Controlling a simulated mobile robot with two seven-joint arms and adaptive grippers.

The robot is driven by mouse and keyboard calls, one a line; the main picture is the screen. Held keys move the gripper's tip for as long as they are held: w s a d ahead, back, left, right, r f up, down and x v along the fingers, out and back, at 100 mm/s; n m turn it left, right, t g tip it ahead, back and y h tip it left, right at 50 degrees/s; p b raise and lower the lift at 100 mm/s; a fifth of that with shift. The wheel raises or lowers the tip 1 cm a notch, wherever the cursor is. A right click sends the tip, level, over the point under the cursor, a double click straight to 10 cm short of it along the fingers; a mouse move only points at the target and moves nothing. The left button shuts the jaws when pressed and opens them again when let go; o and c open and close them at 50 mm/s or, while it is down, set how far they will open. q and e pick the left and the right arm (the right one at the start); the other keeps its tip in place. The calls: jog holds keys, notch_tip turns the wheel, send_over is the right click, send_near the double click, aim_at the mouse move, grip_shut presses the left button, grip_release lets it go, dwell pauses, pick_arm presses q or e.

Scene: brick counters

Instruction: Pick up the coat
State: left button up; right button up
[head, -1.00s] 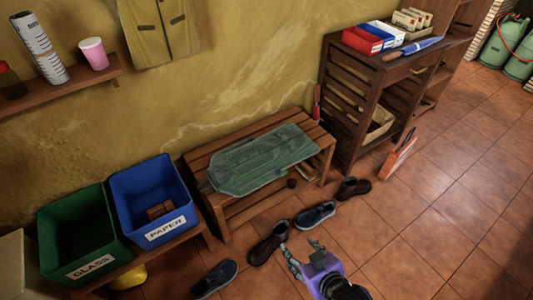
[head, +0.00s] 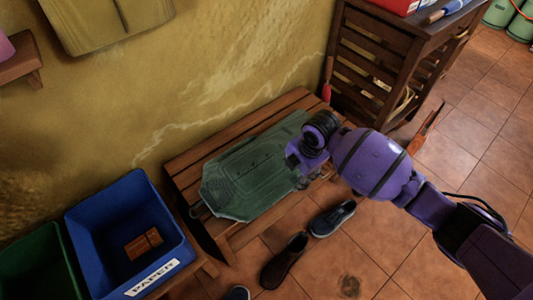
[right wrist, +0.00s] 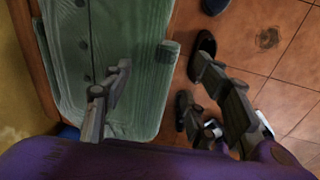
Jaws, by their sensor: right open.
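A folded green coat (head: 245,175) with a row of buttons lies flat on the slatted wooden bench (head: 185,165). The coat also fills the left half of the right wrist view (right wrist: 105,45). My right gripper (head: 312,174) is at the coat's right end, partly hidden behind my own wrist in the head view. In the right wrist view the right gripper (right wrist: 163,72) is open and empty. One finger is over the coat and the other is past its edge, over the floor side. I cannot tell whether a finger touches the cloth. My left gripper is not in view.
An olive garment (head: 100,20) hangs on the wall. A blue PAPER bin (head: 125,230) and a green bin (head: 35,265) stand left of the bench. Shoes (head: 332,218) lie on the floor in front. A dark slatted cabinet (head: 375,70) stands at the right.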

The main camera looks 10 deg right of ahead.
aim_at(291, 182)
jog(key=shift+s+d+f+n, duration=0.15)
jog(key=shift+s+f+n, duration=0.2)
jog(key=shift+s, duration=0.15)
jog(key=shift+w+a+f+b, duration=0.15)
jog(key=shift+f+b, duration=0.1)
jog(key=shift+f, duration=0.25)
jog(key=shift+w+a+f+b, duration=0.1)
jog(key=shift+f+b, duration=0.1)
jog(key=shift+f, duration=0.6)
jog(key=f, duration=0.1)
jog(key=f+b, duration=0.1)
jog(key=f, duration=0.1)
jog(key=a+f, duration=0.1)
jog(key=shift+w+f+b, duration=0.15)
jog(key=shift+w+b, duration=0.15)
jog(key=shift+b, duration=0.1)
jog(key=shift+c, duration=0.8)
grip_shut()
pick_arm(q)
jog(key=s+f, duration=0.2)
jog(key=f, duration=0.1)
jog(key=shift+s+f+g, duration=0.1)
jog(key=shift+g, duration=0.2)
pick_arm(e)
jog(key=shift+w, duration=0.1)
